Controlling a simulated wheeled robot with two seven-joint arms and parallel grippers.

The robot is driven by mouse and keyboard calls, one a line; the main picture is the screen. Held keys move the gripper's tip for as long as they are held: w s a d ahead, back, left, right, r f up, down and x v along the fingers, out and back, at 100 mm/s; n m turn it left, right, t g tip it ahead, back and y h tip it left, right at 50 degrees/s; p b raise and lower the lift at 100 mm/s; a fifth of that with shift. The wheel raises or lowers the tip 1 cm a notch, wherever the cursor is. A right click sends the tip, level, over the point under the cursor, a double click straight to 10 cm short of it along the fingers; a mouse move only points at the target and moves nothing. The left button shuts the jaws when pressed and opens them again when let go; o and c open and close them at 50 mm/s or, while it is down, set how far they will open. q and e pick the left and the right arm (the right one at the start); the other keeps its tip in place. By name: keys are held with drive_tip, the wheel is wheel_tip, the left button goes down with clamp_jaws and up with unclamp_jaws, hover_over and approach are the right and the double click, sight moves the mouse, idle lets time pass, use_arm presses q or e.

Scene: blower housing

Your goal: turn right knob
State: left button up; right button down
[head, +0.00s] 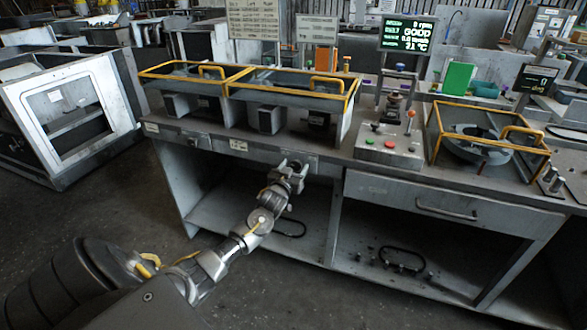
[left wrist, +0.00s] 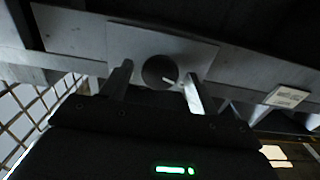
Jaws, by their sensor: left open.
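The right knob (left wrist: 160,71) is a dark round dial with a white pointer mark toward its lower right in the left wrist view. It sits on a grey plate (left wrist: 205,52) on the bench front. My left gripper (left wrist: 156,84) is open, with one finger on each side of the knob. Small gaps show between the fingers and the knob, so contact is not visible. In the head view my left gripper (head: 291,170) is at the bench's front panel and hides the knob. My right gripper is not in view.
The bench (head: 330,172) has a second knob plate (head: 197,142) further left. Yellow-framed bays (head: 290,92) and a control box (head: 388,148) with a lever and buttons stand on top. A drawer (head: 450,207) is to the right. A white cabinet (head: 70,115) stands at left.

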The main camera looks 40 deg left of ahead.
use_arm(q)
drive_tip(key=shift+s+d, duration=0.1)
drive_tip(key=shift+s, duration=0.1)
drive_tip(key=v, duration=1)
drive_tip(key=shift+s, duration=0.15)
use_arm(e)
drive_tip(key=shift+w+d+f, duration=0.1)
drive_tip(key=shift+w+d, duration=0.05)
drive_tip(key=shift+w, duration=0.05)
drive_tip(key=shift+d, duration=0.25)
